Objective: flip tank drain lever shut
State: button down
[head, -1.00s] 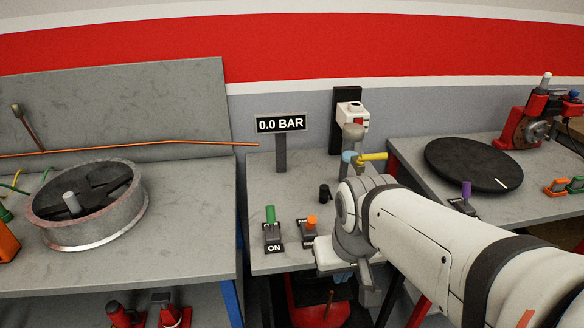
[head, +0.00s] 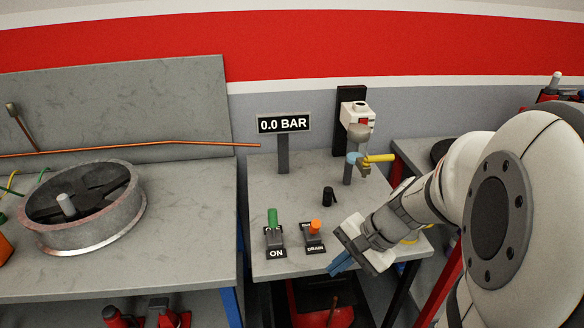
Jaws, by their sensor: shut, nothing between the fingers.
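The drain lever (head: 315,227) has an orange knob and stands on a small dark base labelled DRAIN on the grey bench. It looks roughly upright; its exact tilt is hard to tell. My gripper (head: 340,264) has blue fingertips and is shut and empty. In the picture it is just right of and below the drain lever, near the bench's front edge, apart from the lever. Its height above the bench is unclear.
A green lever (head: 272,217) on a base labelled ON stands left of the drain lever. A black knob (head: 328,196) is behind it. A yellow-handled valve (head: 378,158) stands behind right. A display (head: 283,124) reads 0.0 BAR. A round metal tub (head: 90,232) is on the left bench.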

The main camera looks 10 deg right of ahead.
aim_at(315, 227)
jog(key=w+d+f+m+t+y, duration=0.1)
jog(key=w+d+f+m+t, duration=0.1)
jog(key=d+m, duration=0.4)
jog(key=w+d+f+m+t+y+b, duration=0.1)
jog(key=w+d+f+m+t, duration=0.1)
jog(key=w+d+m+t, duration=0.3)
jog(key=shift+w+d+f+m+t, duration=0.35)
jog(key=shift+w+d+m, duration=0.3)
jog(key=shift+d+m, duration=0.2)
jog(key=x, duration=0.9)
jog(key=shift+a+f+b, duration=0.2)
jog(key=shift+b, duration=0.1)
jog(key=shift+w+a+r+p, duration=0.2)
jog(key=shift+w+a, duration=0.45)
jog(key=shift+a, duration=0.25)
jog(key=shift+w+a+r+p, duration=0.15)
jog(key=shift+w+a+r, duration=0.05)
jog(key=shift+w+a, duration=0.55)
jog(key=shift+s+a, duration=0.1)
jog(key=shift+s, duration=0.05)
